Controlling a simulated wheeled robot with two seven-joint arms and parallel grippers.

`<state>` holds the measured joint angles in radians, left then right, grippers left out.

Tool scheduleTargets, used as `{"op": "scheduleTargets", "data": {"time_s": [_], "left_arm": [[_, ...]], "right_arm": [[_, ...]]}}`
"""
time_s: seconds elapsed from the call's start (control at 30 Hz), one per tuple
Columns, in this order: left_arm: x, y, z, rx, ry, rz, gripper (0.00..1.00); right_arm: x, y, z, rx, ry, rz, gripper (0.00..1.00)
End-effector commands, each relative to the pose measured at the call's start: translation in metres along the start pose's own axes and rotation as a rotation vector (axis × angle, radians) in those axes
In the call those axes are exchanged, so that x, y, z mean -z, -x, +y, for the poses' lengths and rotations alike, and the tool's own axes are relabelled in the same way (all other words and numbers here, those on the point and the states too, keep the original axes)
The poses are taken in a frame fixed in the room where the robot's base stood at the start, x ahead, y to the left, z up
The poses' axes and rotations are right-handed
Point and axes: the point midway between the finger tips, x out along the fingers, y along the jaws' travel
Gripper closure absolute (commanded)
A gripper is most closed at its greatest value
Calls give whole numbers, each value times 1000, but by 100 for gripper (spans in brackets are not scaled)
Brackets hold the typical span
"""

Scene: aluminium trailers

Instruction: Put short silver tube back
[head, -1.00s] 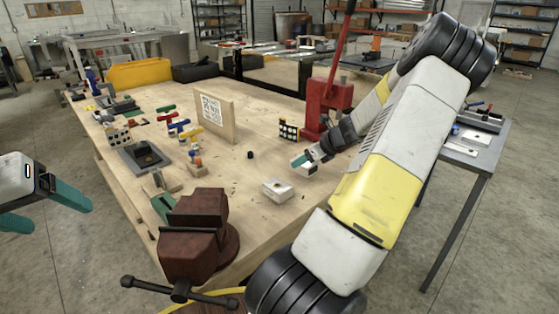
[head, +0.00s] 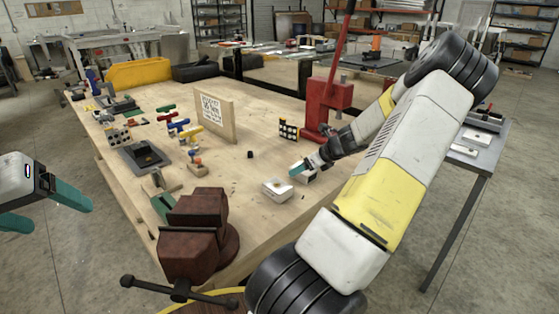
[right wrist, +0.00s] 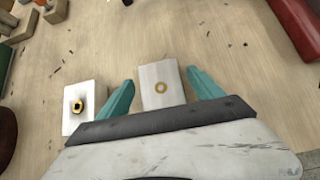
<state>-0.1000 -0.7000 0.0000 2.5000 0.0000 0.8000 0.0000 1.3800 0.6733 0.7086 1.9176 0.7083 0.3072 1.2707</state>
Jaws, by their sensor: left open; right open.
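I cannot make out a silver tube for certain in either view. In the right wrist view a pale block with a small brass ring (right wrist: 160,86) on its top lies between the two teal fingers of my right gripper (right wrist: 160,88), which is open. A second white block with a dark-centred brass fitting (right wrist: 81,106) sits to its left, outside the fingers. In the head view this second block (head: 277,189) stands on the wooden bench, and my right gripper (head: 303,171) is low over the bench just right of it. My left gripper (head: 60,214) is open and empty, off the bench's left side.
A dark red vise (head: 195,235) stands at the bench's near corner and a red press (head: 325,105) behind my right gripper. A small black cylinder (head: 250,154) and an upright wooden board (head: 216,117) stand farther left.

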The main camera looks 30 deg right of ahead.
Motion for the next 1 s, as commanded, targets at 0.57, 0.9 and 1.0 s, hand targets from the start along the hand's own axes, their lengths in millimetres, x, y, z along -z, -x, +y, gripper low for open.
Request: {"op": "scheduleTargets", "data": {"time_s": [0.57, 0.9, 1.0], "left_arm": [[0, 0, 0, 0, 0, 0, 24], [0, 0, 0, 0, 0, 0, 24], [0, 0, 0, 0, 0, 0, 24]], "right_arm": [[-1, 101, -1, 4, 1, 1, 24], [-25, 114, 35, -47, 192, 44, 24], [-51, 112, 81, -108, 456, 95, 24]]}}
